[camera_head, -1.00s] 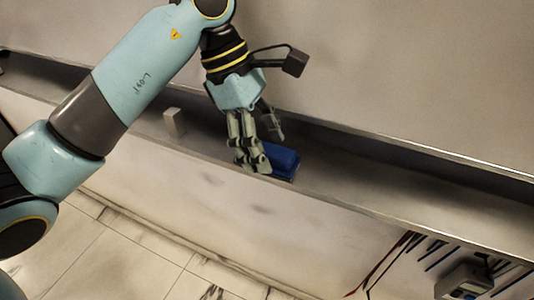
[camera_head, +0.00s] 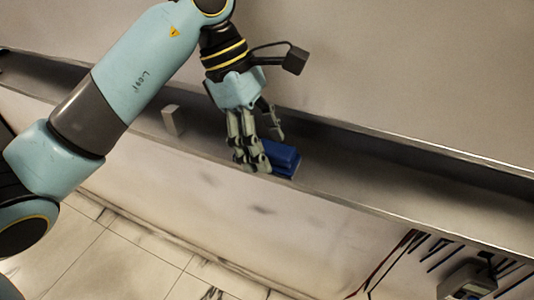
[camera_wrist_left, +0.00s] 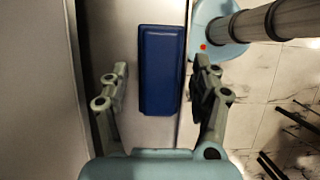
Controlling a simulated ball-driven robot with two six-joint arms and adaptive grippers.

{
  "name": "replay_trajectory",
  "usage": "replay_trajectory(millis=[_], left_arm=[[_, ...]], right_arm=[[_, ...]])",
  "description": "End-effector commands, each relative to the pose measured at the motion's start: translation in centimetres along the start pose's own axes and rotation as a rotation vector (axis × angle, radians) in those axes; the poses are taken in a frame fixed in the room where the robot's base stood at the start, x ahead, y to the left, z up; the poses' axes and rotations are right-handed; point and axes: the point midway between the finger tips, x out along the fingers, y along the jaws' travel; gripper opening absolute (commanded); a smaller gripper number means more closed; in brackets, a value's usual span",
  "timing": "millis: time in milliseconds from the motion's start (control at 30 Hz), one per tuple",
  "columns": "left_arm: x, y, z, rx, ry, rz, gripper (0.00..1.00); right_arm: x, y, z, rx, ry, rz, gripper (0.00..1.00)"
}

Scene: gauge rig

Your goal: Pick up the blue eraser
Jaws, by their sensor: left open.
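The blue eraser (camera_head: 282,157) lies on the narrow grey ledge (camera_head: 400,186), close to its front edge. In the left wrist view the eraser (camera_wrist_left: 160,70) is a long dark-blue block, upright in the picture, ahead of and between my finger lines. My left gripper (camera_head: 262,152) is open, with its fingers right at the eraser in the head view and partly hiding its left end. In the left wrist view the open fingers (camera_wrist_left: 161,82) stand on either side of the eraser, with a gap visible on each side. My right gripper is not in view.
A small pale block (camera_head: 173,120) stands on the ledge left of my gripper. A wall rises behind the ledge. Below is a tiled floor (camera_head: 120,250), with a grey device (camera_head: 467,283) and cables at the lower right. The ledge right of the eraser is clear.

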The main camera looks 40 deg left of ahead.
Motion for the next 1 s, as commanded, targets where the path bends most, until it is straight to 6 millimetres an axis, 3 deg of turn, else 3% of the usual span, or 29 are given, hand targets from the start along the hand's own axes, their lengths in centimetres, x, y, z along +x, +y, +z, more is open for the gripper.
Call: replay_trajectory(millis=[133, 500, 1000], left_arm=[[-0.03, 0.01, 0.01, 0.0, 0.0, 0.0, 0.63], [-0.02, 0.0, 0.01, 0.0, 0.0, 0.0, 0.15], [-0.35, -0.02, 0.16, 0.0, 0.0, -0.001, 0.14]], right_arm=[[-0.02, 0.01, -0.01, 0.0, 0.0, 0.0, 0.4], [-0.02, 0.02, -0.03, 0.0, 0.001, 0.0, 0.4], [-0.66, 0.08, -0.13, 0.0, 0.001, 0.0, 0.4]])
